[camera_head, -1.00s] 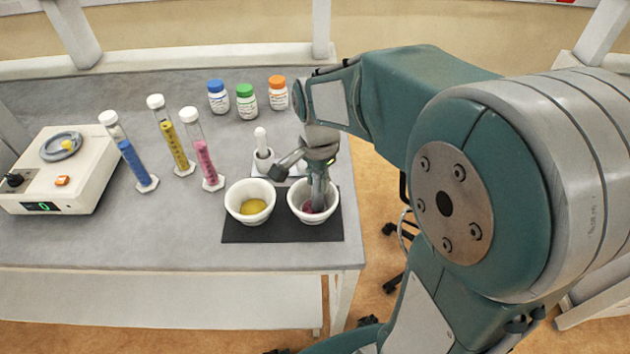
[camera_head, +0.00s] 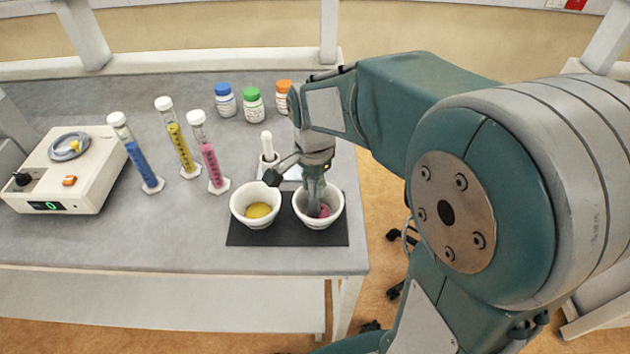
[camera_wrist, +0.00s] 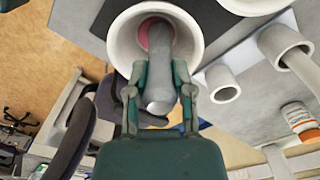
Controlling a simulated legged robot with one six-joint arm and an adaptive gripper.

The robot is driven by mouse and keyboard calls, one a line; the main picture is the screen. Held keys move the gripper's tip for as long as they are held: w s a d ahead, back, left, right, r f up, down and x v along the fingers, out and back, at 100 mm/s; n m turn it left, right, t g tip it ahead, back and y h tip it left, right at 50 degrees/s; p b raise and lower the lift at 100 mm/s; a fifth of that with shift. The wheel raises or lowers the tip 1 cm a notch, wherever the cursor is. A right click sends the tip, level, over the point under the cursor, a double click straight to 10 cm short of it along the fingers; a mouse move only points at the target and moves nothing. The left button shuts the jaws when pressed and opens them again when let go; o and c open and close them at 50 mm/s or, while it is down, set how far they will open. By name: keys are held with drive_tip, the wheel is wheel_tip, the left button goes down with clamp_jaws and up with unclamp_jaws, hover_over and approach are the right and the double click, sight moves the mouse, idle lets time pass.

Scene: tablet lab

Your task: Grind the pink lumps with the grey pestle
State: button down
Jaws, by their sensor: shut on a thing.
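The right white mortar (camera_head: 334,218) stands on the black mat (camera_head: 290,238) and has pink stuff (camera_head: 323,211) in its bottom. My gripper (camera_head: 315,180) points down into this mortar. In the wrist view my gripper (camera_wrist: 160,88) is shut on the grey pestle (camera_wrist: 158,72). The pestle's head is inside the mortar (camera_wrist: 116,42), over the pink material (camera_wrist: 146,30). I cannot tell whether the pink is lumps or powder. The left white mortar (camera_head: 240,212) holds yellow material (camera_head: 258,210).
A white pestle (camera_head: 267,146) stands in a holder behind the mortars. Blue, yellow and pink cylinders (camera_head: 140,160) stand to the left, with capped bottles (camera_head: 252,104) behind. A scale (camera_head: 85,185) is at the far left. The front left tabletop is clear.

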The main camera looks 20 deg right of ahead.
drive_tip(key=shift+s+d, duration=0.35)
drive_tip(key=shift+s, duration=0.3)
drive_tip(key=shift+w+d, duration=0.2)
drive_tip(key=shift+d, duration=0.35)
drive_tip(key=shift+w+d, duration=0.15)
drive_tip(key=shift+w, duration=0.3)
drive_tip(key=shift+w+a+f, duration=0.1)
drive_tip(key=shift+w+a, duration=0.3)
drive_tip(key=shift+s+a, duration=0.1)
drive_tip(key=shift+a, duration=0.4)
drive_tip(key=shift+s+a, duration=0.15)
drive_tip(key=shift+s, duration=0.35)
drive_tip(key=shift+s+d, duration=0.35)
drive_tip(key=shift+s, duration=0.05)
drive_tip(key=shift+w+d, duration=0.15)
drive_tip(key=shift+d, duration=0.4)
drive_tip(key=shift+w+d, duration=0.15)
drive_tip(key=shift+w, duration=0.3)
drive_tip(key=shift+w+a, duration=0.35)
drive_tip(key=shift+w, duration=0.1)
drive_tip(key=shift+s+a, duration=0.1)
drive_tip(key=shift+a, duration=0.35)
drive_tip(key=shift+s+a, duration=0.25)
drive_tip(key=shift+s, duration=0.35)
